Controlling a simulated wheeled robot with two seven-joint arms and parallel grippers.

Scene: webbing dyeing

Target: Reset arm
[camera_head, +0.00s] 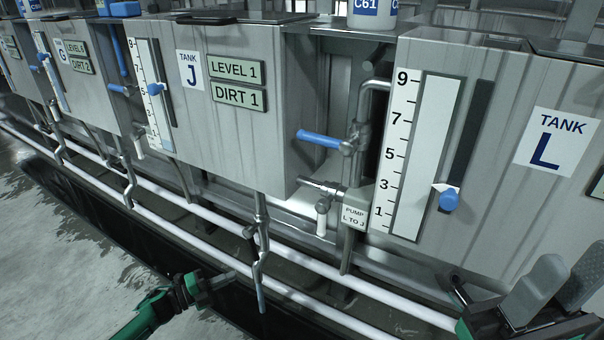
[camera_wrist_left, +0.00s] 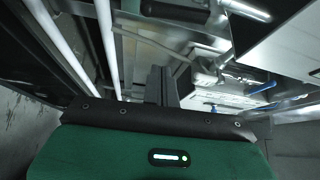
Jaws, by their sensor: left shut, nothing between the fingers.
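My left gripper (camera_head: 234,274) reaches in from the bottom left of the head view, below tank J (camera_head: 240,150) and in front of the white pipes. It is shut and empty, apart from the thin hanging crank handle (camera_head: 262,285) to its right. In the left wrist view my left gripper (camera_wrist_left: 161,80) shows its dark fingers together, with nothing between them. My right gripper (camera_head: 550,285) shows partly at the lower right, below tank L (camera_head: 500,120); its two grey parts are cut by the frame edge, and I cannot tell its jaw state.
The gauge of tank L (camera_head: 425,150) has a blue knob (camera_head: 449,200) low on its scale. White pipes (camera_head: 300,296) run along the tank fronts. Open floor (camera_head: 70,270) lies at the left.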

